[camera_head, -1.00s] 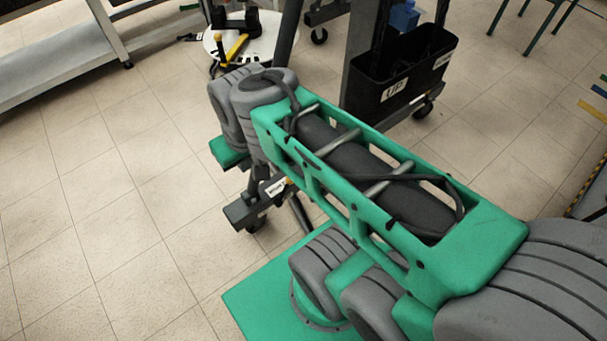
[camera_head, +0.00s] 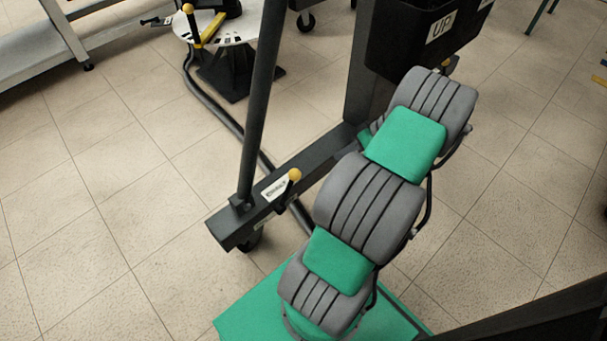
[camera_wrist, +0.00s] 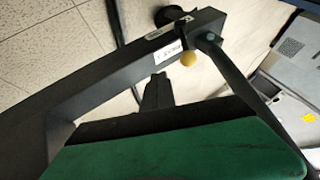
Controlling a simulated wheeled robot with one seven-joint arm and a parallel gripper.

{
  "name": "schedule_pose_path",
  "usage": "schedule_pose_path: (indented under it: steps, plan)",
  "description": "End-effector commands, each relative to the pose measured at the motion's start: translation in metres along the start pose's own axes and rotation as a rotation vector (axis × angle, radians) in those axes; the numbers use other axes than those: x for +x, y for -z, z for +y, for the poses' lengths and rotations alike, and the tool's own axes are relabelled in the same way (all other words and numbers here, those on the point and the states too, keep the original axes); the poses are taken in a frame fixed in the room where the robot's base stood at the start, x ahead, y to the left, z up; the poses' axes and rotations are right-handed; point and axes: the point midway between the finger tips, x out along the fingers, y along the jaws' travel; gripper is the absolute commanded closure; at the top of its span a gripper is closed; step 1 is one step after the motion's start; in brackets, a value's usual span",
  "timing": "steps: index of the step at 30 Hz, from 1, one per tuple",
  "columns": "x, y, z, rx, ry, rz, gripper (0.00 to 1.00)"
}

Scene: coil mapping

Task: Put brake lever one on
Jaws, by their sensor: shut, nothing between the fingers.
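The brake lever, with a yellow ball knob (camera_head: 295,174), sits on the dark metal foot (camera_head: 320,172) of the wheeled frame, beside a white label. In the wrist view the lever's yellow knob (camera_wrist: 187,59) shows near the label on the beam. My gripper (camera_wrist: 157,80) shows as a dark, narrow shape below the beam, shut and empty. In the picture it lies below and left of the knob, apart from it; depth is hard to tell. In the head view my gripper cannot be made out, as my arm hides that area.
A dark post (camera_head: 262,100) rises from the foot near the lever. A black bin (camera_head: 425,40) marked UP hangs on the frame. A white disc stand (camera_head: 235,28) with a yellow-handled part and a grey shelf (camera_head: 100,25) stand behind. Tiled floor at left is clear.

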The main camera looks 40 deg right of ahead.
Motion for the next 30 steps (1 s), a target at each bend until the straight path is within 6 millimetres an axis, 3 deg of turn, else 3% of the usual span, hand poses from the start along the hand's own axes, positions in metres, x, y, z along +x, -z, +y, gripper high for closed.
schedule_pose_path:
  steps: [14,17,30]
  plan:
    - [-0.003,0.000,0.001,0.011,-0.008,0.001,1.00]
    - [0.011,0.000,0.001,0.010,-0.006,0.000,1.00]
    - [0.101,0.002,-0.004,0.005,-0.007,-0.002,1.00]
